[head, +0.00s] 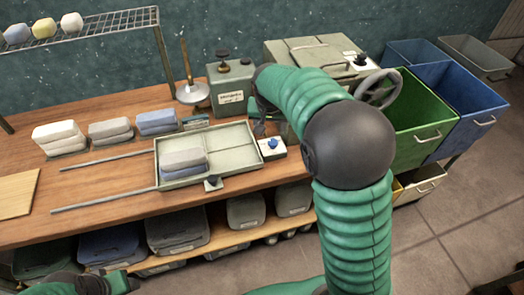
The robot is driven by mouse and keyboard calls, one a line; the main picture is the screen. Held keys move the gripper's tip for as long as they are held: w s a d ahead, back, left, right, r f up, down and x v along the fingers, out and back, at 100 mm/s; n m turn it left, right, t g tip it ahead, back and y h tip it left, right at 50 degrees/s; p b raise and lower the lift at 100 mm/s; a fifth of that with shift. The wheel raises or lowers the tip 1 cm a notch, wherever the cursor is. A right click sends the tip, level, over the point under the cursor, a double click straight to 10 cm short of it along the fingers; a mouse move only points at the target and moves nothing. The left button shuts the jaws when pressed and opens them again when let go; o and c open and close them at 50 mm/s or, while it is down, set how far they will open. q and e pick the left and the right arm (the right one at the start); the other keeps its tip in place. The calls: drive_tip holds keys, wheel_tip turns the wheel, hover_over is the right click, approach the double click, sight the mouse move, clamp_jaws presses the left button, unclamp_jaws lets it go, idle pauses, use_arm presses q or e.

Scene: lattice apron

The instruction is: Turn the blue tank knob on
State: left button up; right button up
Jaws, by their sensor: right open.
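The blue knob (273,143) sits on a small white block at the right end of the shallow tray on the bench. My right arm reaches in from the lower right, and its forearm covers part of the bench behind the knob. My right gripper (261,122) is open and empty, just above and slightly left of the blue knob, apart from it as far as I can see. Its fingers are small and partly hidden by the arm. Part of my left gripper (102,283) shows low at the left edge, below the bench, far from the knob; its jaws are unclear.
The tray (230,166) holds stacked grey and blue cloths. A dark knob (213,181) is at its front edge. A labelled grey-green box (232,90) and a metal burner-like stand (191,90) are behind. A handwheel (379,90) and a green bin (420,118) stand right.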

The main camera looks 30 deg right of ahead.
approach(273, 142)
drive_tip(key=x, duration=0.5)
drive_tip(key=a+x, duration=0.1)
drive_tip(key=x, duration=0.1)
drive_tip(key=shift+w+f, duration=0.25)
drive_tip(key=shift+f, duration=0.3)
drive_tip(key=shift+d+f, duration=0.25)
drive_tip(key=shift+d, duration=0.8)
drive_tip(key=shift+c, duration=0.4)
drive_tip(key=shift+d+f, duration=0.1)
drive_tip(key=shift+d, duration=0.05)
drive_tip(key=shift+c, duration=1.1)
drive_tip(key=shift+w+a, duration=0.15)
drive_tip(key=shift+a, duration=0.55)
drive_tip(key=c, duration=0.9)
use_arm(q)
drive_tip(key=shift+w+d+r, duration=0.2)
drive_tip(key=shift+d, duration=0.45)
drive_tip(key=shift+w+d+r, duration=0.15)
drive_tip(key=shift+d, duration=0.45)
use_arm(e)
drive_tip(key=shift+d, duration=0.3)
clamp_jaws()
